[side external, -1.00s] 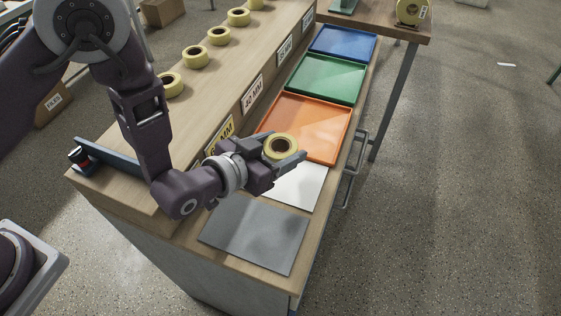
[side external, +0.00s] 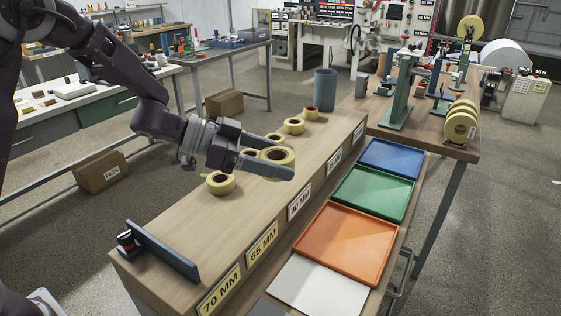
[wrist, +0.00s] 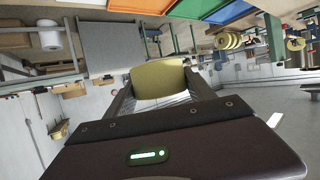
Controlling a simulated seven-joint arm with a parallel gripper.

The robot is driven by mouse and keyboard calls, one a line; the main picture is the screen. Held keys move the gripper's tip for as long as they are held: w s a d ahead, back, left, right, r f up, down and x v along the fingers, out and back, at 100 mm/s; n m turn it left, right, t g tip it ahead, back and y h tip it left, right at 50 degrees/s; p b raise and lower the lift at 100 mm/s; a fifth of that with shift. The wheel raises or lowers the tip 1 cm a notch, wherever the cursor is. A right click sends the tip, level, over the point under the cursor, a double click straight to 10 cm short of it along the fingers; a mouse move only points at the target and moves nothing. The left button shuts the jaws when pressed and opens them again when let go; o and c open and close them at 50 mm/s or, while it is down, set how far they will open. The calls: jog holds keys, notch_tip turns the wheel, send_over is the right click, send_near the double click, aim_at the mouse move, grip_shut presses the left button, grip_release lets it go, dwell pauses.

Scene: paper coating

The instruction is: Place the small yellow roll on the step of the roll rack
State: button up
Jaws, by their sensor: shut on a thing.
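My gripper (side external: 286,156) is shut on a small yellow roll (side external: 278,157) with a dark core, one finger on each side. It holds the roll above the wooden step (side external: 225,221) of the roll rack, near the standing rolls. The gap below it is hard to judge. In the wrist view the held roll (wrist: 158,78) sits between the fingers. Other yellow rolls stand in a row on the step: a near one (side external: 221,184), a far one (side external: 294,126), and others partly hidden by my gripper.
Size labels such as 70 MM (side external: 220,290) and 65 MM (side external: 263,245) line the step's front. Orange (side external: 347,243), green (side external: 374,193) and blue (side external: 392,159) trays lie below. A blue stop bar (side external: 165,250) is at the near end, a grey cylinder (side external: 325,90) at the far end.

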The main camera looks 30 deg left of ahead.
aim_at(186, 217)
jog(key=s+a+f+m+g+h, duration=0.1)
jog(key=s+a+f+m+g, duration=0.1)
jog(key=s+a, duration=0.5)
jog(key=s+a+f+m+g+h, duration=0.1)
jog(key=s+a, duration=0.2)
jog(key=a, duration=0.8)
notch_tip(186, 217, down, 10)
jog(key=shift+f, duration=0.15)
jog(key=o, duration=1.4)
